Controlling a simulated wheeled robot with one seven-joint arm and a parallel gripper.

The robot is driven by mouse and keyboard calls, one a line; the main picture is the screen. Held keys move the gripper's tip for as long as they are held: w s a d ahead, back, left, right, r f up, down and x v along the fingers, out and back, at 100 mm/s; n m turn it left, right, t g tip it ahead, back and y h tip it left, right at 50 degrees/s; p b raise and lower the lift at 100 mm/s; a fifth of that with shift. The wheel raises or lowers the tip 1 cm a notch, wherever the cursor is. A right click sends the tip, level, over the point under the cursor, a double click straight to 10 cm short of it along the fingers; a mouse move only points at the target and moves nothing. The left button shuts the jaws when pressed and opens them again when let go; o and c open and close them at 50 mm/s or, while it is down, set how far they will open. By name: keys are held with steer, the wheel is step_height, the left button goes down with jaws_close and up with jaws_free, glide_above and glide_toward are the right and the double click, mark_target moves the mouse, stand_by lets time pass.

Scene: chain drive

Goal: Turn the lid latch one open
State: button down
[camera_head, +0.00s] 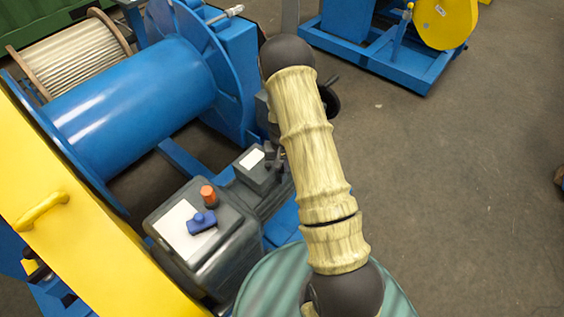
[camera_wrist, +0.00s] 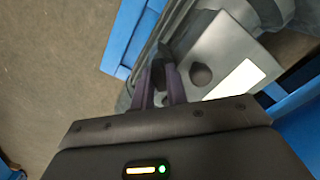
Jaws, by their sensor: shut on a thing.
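A grey box with a white label (camera_head: 251,160) stands beside the blue drum machine in the head view. In the wrist view the grey box lid (camera_wrist: 222,58) carries a white label and a round dark knob. My gripper (camera_wrist: 160,78) is at the left edge of this lid, with its two purplish fingers shut on a small dark part (camera_wrist: 158,72), which looks like the lid latch. The fingers hide much of it, so its turn angle cannot be told. In the head view my arm covers most of the gripper and the latch.
A larger grey control box (camera_head: 205,240) with a red-orange button and a blue handle stands left of the latch box. A blue drum (camera_head: 135,105) and yellow frame (camera_head: 70,235) fill the left. A teal rounded thing (camera_head: 275,285) is below.

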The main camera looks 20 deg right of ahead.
steer(key=m+p, duration=0.1)
steer(key=m, duration=0.3)
steer(key=shift+r+m, duration=0.15)
steer(key=shift+m, duration=0.15)
steer(key=m+p, duration=0.1)
steer(key=m, duration=0.3)
steer(key=shift+w+p, duration=0.15)
steer(key=shift+p, duration=0.2)
steer(key=shift+a, duration=0.1)
steer(key=c, duration=1.4)
jaws_free()
step_height(320, 180, up, 17)
steer(key=p, duration=0.1)
steer(key=shift+r, duration=0.1)
